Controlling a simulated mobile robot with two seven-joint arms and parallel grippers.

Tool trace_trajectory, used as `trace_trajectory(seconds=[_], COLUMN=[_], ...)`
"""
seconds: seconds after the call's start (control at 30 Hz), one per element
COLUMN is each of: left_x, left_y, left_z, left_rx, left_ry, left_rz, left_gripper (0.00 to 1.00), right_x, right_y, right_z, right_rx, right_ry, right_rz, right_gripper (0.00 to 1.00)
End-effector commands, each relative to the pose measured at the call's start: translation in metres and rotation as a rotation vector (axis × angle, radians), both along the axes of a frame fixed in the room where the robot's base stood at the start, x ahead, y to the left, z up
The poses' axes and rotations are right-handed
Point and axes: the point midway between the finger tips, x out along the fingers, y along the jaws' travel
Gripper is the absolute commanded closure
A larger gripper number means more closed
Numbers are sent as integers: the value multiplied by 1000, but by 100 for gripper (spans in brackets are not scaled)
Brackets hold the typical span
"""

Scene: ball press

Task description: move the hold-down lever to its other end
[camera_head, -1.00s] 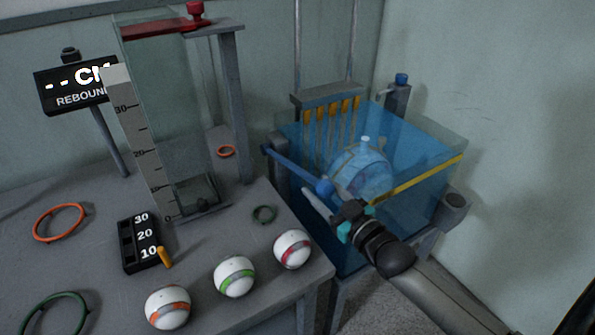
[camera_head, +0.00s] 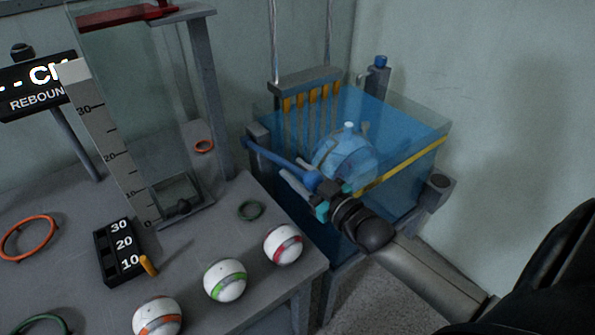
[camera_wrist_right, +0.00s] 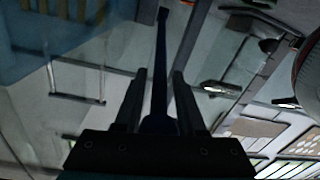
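The hold-down lever (camera_head: 275,157) is a blue bar on the front left of the blue see-through tank (camera_head: 405,165). It runs from a pivot at the tank's left corner to a round blue knob (camera_head: 311,180) at its right end. My right gripper (camera_head: 300,178) is at the knob, its fingers parted on either side of the lever. In the right wrist view the lever (camera_wrist_right: 160,70) stands between the two fingers, with narrow gaps showing; contact is hard to judge. A blue-tinted ball (camera_head: 345,155) sits inside the tank. My left gripper is out of view.
Three white balls with orange, green and red bands (camera_head: 283,244) lie along the table's (camera_head: 190,250) front. A clear measuring column (camera_head: 110,150), a black number block (camera_head: 119,252) and several rings stand or lie to the left. A wall closes off the right.

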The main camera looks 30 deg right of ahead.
Motion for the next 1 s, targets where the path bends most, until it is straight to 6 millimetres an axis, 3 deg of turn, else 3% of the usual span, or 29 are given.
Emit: trace_trajectory(seconds=[0.17, 1.0], left_x=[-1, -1], left_y=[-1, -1], left_z=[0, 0], left_rx=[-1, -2], left_ry=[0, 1], left_rz=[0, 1], left_gripper=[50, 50], right_x=[0, 0], right_y=[1, 2], right_z=[1, 3], right_rx=[0, 1], right_ry=[-4, -10], right_rz=[2, 4], right_gripper=[100, 100])
